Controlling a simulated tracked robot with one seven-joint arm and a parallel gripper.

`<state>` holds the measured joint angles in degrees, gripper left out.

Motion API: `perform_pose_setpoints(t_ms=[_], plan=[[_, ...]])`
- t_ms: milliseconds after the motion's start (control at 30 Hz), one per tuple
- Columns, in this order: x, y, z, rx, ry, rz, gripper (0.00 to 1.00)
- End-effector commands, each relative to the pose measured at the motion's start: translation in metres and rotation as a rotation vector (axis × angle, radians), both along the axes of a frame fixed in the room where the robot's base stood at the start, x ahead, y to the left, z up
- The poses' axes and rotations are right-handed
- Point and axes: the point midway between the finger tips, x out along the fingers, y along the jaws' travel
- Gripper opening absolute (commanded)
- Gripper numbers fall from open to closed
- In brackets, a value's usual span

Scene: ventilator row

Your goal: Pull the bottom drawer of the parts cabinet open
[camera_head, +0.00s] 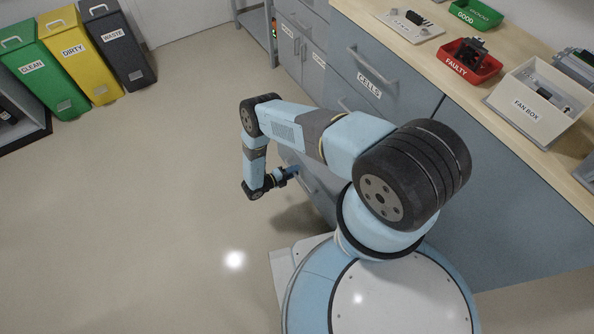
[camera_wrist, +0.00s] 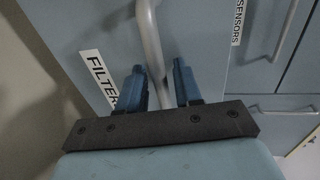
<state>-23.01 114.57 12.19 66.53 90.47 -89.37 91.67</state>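The parts cabinet has a grey-blue front with a drawer labelled CELLS (camera_head: 395,97) at the top in the head view. In the wrist view, the lowest drawer front, labelled FILTER with the label's end hidden (camera_wrist: 98,73), fills the middle, and the SENSORS drawer (camera_wrist: 262,40) is beside it. The lowest drawer's pale bar handle (camera_wrist: 149,35) runs between my gripper's two blue fingers (camera_wrist: 158,85). The fingers stand apart on either side of the bar, and I see no clear grip on it. In the head view my gripper (camera_head: 292,172) is low at the cabinet front. My arm hides part of the drawers.
The floor (camera_head: 170,180) left of my gripper is clear. Green, yellow and dark bins (camera_head: 80,60) stand at the far left. On the wooden counter (camera_head: 500,65) are a red FAULTY tray (camera_head: 458,70), a green GOOD tray (camera_head: 476,14) and a FAN BOX (camera_head: 528,108).

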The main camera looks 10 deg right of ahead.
Motion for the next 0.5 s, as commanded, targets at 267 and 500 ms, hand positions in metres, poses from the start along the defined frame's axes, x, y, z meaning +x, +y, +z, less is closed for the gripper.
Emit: perform_pose_setpoints(t_ms=[267,500], plan=[[-0.010,0.038,0.007,0.001,0.000,0.004,0.34],[-0.022,0.083,0.017,0.001,0.000,0.003,0.34]])
